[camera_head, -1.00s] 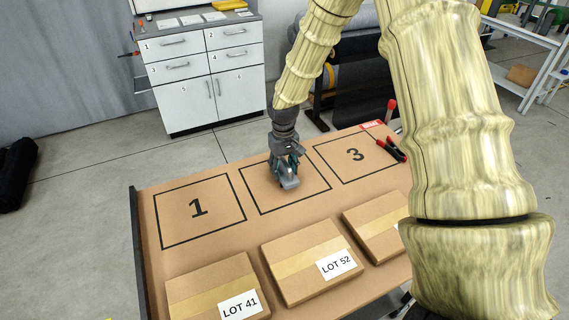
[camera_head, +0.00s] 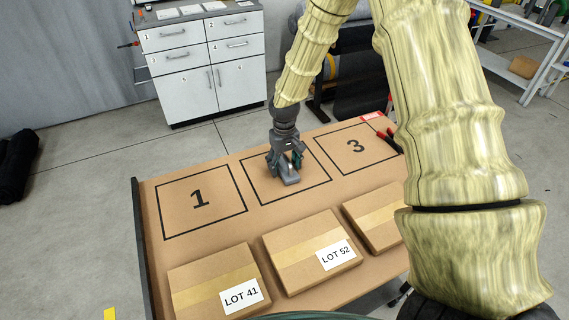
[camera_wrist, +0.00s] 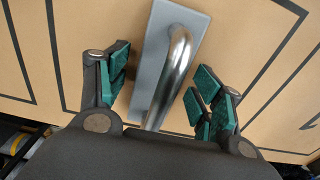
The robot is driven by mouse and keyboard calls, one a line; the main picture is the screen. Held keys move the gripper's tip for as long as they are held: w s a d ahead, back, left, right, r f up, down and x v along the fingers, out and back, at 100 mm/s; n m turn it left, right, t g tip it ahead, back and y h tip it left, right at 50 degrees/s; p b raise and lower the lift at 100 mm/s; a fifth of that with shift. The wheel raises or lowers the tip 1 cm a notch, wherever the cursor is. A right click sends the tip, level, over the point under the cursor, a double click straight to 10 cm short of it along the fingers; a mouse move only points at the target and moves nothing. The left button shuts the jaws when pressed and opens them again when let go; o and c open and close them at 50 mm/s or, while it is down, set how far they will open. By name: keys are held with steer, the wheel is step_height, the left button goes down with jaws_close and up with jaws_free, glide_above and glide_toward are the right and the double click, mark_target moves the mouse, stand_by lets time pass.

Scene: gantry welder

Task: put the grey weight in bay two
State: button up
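The grey weight (camera_wrist: 153,62) is a flat grey plate with a rounded metal handle (camera_wrist: 181,60). It rests on the brown board inside the middle outlined square, between squares 1 and 3; part of it shows in the head view (camera_head: 290,181). Any number in that square is hidden. My gripper (camera_head: 286,162) is low over the weight. In the wrist view my gripper (camera_wrist: 166,86) is open, its green pads on either side of the handle with gaps to it.
Square 1 (camera_head: 199,199) and square 3 (camera_head: 355,146) hold no weight. Cartons marked LOT 41 (camera_head: 205,277) and LOT 52 (camera_head: 305,245) and a third carton (camera_head: 377,213) line the near side. Red-handled pliers (camera_head: 391,138) lie at the right edge.

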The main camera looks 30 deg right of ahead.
mark_target(285, 155)
steer(key=shift+r+b, duration=1.75)
steer(key=shift+r, duration=4.4)
steer(key=shift+f, duration=0.1)
